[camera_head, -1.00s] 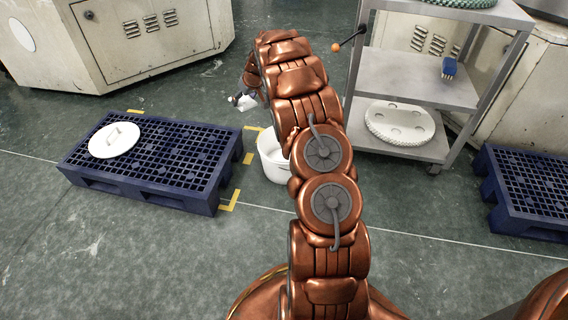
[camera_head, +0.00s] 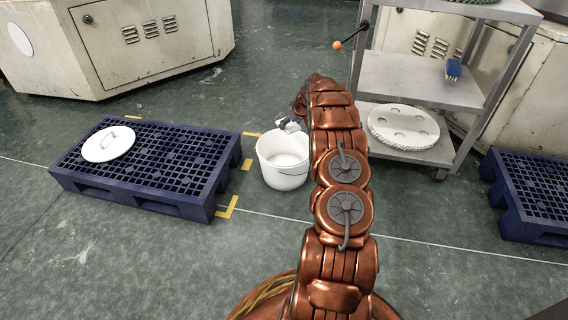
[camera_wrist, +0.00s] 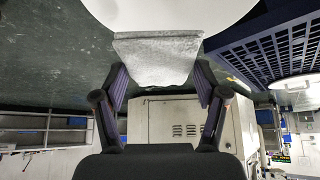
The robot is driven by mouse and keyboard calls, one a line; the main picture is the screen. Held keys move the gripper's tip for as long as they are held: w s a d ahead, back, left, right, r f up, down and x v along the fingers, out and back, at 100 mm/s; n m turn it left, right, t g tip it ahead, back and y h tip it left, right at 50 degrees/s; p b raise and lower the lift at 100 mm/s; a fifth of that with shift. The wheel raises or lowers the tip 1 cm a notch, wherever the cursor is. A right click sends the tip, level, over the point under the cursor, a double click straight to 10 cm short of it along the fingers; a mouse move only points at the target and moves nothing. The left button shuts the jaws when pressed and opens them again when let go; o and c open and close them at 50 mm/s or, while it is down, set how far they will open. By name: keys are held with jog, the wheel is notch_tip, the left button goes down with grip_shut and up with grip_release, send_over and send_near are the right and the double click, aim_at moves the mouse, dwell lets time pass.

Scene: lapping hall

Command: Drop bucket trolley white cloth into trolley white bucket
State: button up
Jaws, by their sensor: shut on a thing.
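The white bucket (camera_head: 284,172) stands upright on the floor, its open top showing and no cloth visible inside. My gripper (camera_head: 290,124) is at the bucket's far rim, partly hidden behind my arm. In the wrist view my gripper (camera_wrist: 161,82) is shut on the white cloth (camera_wrist: 157,58), which spans between the two fingers. A large white curved surface, the bucket (camera_wrist: 165,12), fills the top of that view just beyond the cloth. Whether the cloth touches the rim I cannot tell.
A blue pallet (camera_head: 185,165) with a white lid (camera_head: 108,143) lies left of the bucket. A grey shelf trolley (camera_head: 415,78) with a white disc (camera_head: 403,126) and a blue brush (camera_head: 453,69) stands right. Another blue pallet (camera_head: 535,190) is far right. The floor in front is clear.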

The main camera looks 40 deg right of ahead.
jog(key=shift+f+b, duration=0.5)
jog(key=shift+f, duration=1.9)
jog(key=o, duration=1.3)
jog(key=shift+c, duration=0.2)
jog(key=shift+r, duration=0.1)
jog(key=v, duration=1.2)
